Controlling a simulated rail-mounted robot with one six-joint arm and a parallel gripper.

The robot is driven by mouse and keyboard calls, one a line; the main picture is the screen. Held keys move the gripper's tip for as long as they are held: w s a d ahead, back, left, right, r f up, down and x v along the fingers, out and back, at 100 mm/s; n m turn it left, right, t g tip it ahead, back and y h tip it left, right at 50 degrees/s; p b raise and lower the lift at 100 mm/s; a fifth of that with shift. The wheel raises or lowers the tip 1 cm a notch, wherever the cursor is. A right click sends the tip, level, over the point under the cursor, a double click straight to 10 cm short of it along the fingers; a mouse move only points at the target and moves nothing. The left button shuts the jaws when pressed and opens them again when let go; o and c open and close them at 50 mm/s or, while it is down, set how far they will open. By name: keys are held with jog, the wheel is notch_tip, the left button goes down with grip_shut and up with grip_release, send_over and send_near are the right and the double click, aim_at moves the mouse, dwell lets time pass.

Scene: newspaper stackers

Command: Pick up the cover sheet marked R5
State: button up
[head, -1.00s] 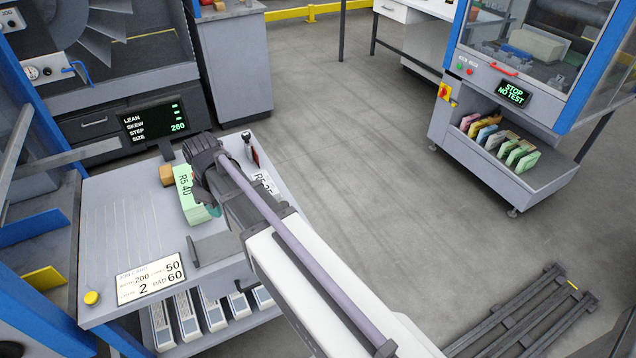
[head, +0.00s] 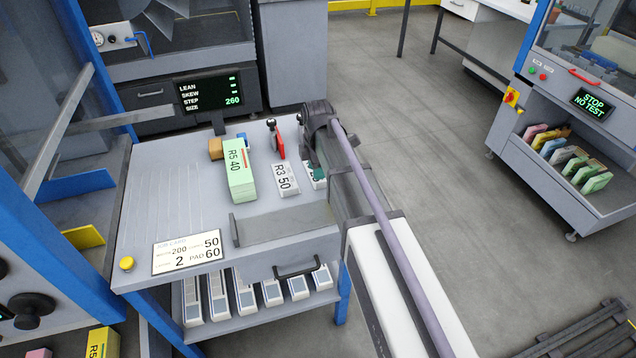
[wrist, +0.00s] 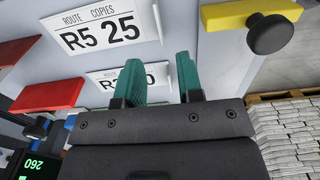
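In the head view a green stack marked R5 40 (head: 239,170) lies on the grey table. A white piece marked R3 50 (head: 286,180) lies to its right. Another white piece (head: 314,183) is partly hidden by my gripper (head: 319,172), and its marking cannot be read there. In the wrist view a white card reading R5 25 (wrist: 105,28) is on a grey surface, left of and beyond the fingers. A second card (wrist: 108,81) is partly covered by the teal fingers. My gripper (wrist: 162,75) has a gap between its fingers and shows nothing held.
A job card (head: 188,252) and a yellow button (head: 127,264) are at the table's front left. A red-handled lever (head: 279,143) stands behind the R3 piece. A metal ledge (head: 280,222) crosses the front. The wrist view shows a yellow bar (wrist: 225,17) with a black knob.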

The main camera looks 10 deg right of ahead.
aim_at(319, 183)
jog(key=shift+f, duration=0.3)
notch_tip(319, 183, down, 5)
jog(key=b, duration=0.5)
jog(key=shift+s+d+f, duration=0.1)
jog(key=shift+d+f, duration=0.05)
jog(key=shift+f, duration=0.05)
jog(key=shift+r, duration=0.25)
grip_shut()
